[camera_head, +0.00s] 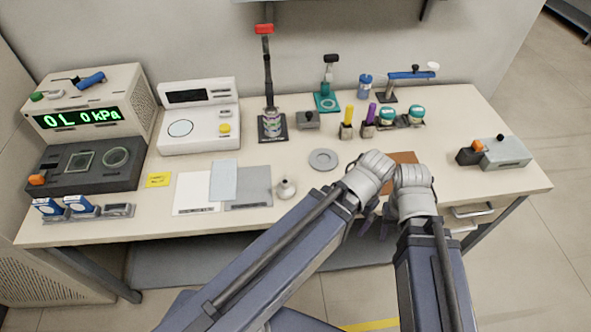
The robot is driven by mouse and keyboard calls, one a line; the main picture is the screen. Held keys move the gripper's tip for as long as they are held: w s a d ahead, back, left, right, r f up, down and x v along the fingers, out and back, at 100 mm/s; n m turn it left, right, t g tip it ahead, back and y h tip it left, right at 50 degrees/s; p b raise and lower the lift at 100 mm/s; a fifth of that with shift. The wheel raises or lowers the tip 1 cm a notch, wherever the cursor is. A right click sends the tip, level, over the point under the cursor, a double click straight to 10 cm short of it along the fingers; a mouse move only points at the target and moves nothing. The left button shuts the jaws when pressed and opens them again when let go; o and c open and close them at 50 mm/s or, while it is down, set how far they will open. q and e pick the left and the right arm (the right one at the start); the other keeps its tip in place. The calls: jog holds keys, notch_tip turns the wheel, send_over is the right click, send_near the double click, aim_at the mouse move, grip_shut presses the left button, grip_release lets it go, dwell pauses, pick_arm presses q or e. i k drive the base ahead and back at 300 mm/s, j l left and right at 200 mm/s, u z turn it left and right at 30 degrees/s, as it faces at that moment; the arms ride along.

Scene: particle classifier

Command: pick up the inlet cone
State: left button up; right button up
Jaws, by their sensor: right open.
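The inlet cone appears to be the small pale piece (286,189) with a round body and a narrow neck. It stands near the front of the table, just right of the grey mat. My right gripper (373,228) shows partly between the two forearms at the table's front edge. Its dark fingers are apart and empty, to the right of the cone and not touching it. My left arm reaches in from below to the right of the cone. Its jaws are hidden behind the wrists.
A grey ring-shaped disc (323,159) lies behind the cone. White and grey mats (248,199) lie left of it. A brown pad (402,158) is partly covered by my wrists. Instruments, including a pressure display (85,118) and a white scale (200,135), line the back and left.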

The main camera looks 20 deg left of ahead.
aim_at(286, 190)
jog(key=k+l+u, duration=0.1)
jog(key=l+u, duration=0.2)
jog(key=k+l+u, duration=0.25)
jog(key=l, duration=0.25)
jog(key=k+l+u, duration=0.1)
jog(key=l+u, duration=0.2)
jog(key=k+l+u, duration=0.25)
jog(key=l, duration=0.15)
